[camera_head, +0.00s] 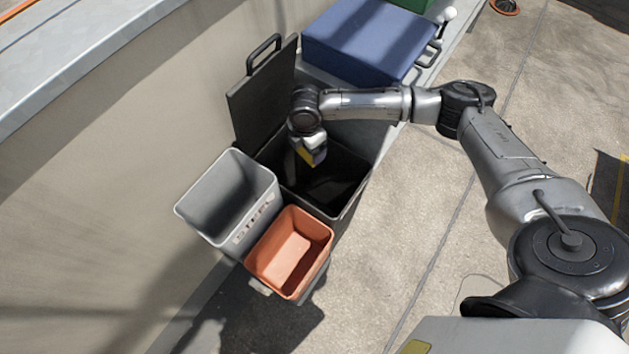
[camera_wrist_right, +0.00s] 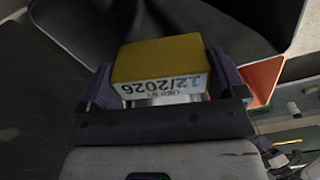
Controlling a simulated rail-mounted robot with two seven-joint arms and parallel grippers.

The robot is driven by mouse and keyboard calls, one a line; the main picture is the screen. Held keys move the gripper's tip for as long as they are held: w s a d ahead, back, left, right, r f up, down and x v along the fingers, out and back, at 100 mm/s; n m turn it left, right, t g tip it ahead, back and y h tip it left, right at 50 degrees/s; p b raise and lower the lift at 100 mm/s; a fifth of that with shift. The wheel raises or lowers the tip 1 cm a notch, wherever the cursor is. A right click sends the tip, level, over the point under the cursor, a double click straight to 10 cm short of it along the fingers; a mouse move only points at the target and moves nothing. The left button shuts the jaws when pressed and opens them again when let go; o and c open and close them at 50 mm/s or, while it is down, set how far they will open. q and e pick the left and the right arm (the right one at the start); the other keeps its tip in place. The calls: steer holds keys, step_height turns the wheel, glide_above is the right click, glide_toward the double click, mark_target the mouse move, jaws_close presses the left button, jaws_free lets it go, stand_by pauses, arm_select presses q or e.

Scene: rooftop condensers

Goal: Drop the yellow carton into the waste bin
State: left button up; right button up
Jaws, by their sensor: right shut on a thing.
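The yellow carton (camera_wrist_right: 158,62) with a white label reading "12/2026" is held between the fingers of my right gripper (camera_wrist_right: 155,85). In the head view the carton (camera_head: 306,155) shows as a small yellow patch at the right gripper (camera_head: 310,158), over the mouth of the black waste bin (camera_head: 352,190). The bin's dark lid (camera_head: 262,95) stands open against the wall side. Dark bin surfaces surround the carton in the wrist view. My left gripper is not in view.
A grey bin (camera_head: 228,195) and an orange bin (camera_head: 290,252) stand beside the black bin, toward the bottom left. A blue box (camera_head: 365,42) with a handle lies behind. A wall (camera_head: 110,150) runs along the left.

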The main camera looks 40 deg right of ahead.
steer(key=o, duration=0.6)
steer(key=shift+r, duration=0.1)
step_height(320, 180, up, 14)
steer(key=p, duration=0.5)
steer(key=shift+p, duration=0.4)
